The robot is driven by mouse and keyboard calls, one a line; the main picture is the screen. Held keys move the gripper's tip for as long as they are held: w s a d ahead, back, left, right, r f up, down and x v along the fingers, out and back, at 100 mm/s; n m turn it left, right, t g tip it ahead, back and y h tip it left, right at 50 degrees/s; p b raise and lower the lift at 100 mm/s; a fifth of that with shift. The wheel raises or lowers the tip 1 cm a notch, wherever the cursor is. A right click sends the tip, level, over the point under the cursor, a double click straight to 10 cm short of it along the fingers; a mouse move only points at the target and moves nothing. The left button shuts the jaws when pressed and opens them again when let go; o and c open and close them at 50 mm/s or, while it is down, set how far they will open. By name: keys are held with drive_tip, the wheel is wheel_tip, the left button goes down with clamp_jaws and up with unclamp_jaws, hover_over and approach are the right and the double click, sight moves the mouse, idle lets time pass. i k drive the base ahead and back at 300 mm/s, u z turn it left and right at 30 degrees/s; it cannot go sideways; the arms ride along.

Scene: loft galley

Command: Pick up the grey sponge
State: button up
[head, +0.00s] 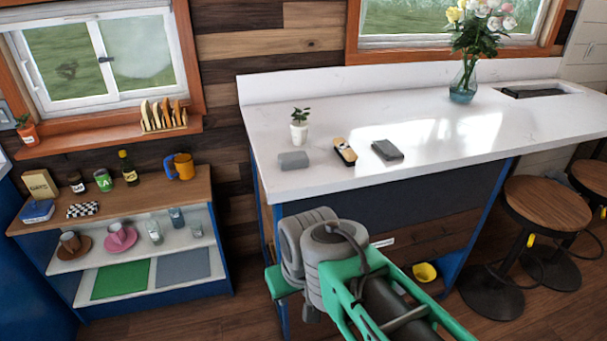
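A light grey block with rounded edges (294,160), which looks like the grey sponge, lies flat near the left front edge of the white counter (262,135). A darker grey flat block (387,150) lies further right on the counter. Between them is a yellow and black item (345,152), too small to name surely. My arm, green and grey, reaches up from the lower right in front of the counter, below the light grey block. I cannot make out my gripper's fingers in the head view.
A small potted plant (299,127) stands just behind the light grey block. A flower vase (464,80) stands further back right. Stools (545,205) are at the right. A low shelf (190,215) with mugs and jars is at left. The counter's front right is clear.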

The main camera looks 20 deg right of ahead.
sight(295, 161)
drive_tip(key=u, duration=0.4)
drive_tip(key=i, duration=0.9)
drive_tip(key=u, duration=0.35)
